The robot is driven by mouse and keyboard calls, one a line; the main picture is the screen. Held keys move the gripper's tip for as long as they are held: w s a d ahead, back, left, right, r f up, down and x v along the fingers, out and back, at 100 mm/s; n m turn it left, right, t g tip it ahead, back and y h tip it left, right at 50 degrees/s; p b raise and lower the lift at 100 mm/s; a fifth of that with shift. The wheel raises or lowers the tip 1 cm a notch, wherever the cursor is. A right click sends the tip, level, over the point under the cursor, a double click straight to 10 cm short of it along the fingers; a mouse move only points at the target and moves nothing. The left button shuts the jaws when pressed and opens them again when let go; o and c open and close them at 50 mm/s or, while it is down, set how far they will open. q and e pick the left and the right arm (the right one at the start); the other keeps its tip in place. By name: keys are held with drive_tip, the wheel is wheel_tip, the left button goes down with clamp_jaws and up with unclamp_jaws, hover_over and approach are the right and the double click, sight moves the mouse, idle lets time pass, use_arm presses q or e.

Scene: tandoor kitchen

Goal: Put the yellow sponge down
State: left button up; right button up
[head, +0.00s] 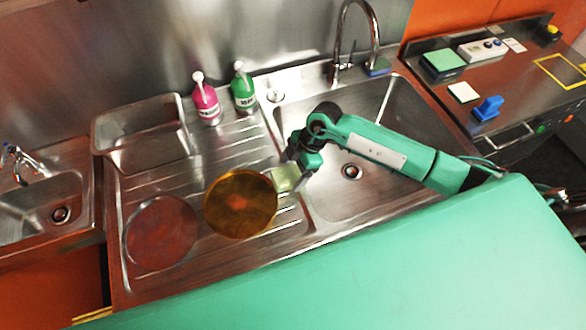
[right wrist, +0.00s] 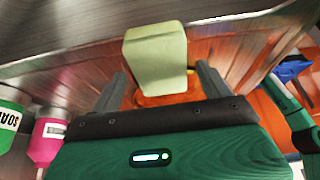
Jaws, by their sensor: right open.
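The pale yellow sponge (head: 286,179) is on or just above the ribbed steel drainboard (head: 225,160), beside the sink basin's left edge. My right gripper (head: 297,172) is at the sponge's right side. In the right wrist view the sponge (right wrist: 155,55) is ahead of the open jaws (right wrist: 161,82), between the lines of the two fingers, with a gap on each side. Whether its underside rests fully on the steel cannot be told. My left gripper is not in view.
An amber round plate (head: 240,203) is just left of the sponge, and a reddish-brown plate (head: 160,233) lies farther left. A pink bottle (head: 205,100) and a green soap bottle (head: 243,90) stand behind. The sink basin (head: 385,135) with its tall faucet (head: 343,40) is to the right.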

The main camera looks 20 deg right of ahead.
drive_tip(key=b+v, duration=0.4)
drive_tip(key=v, duration=0.8)
drive_tip(key=shift+b, duration=0.3)
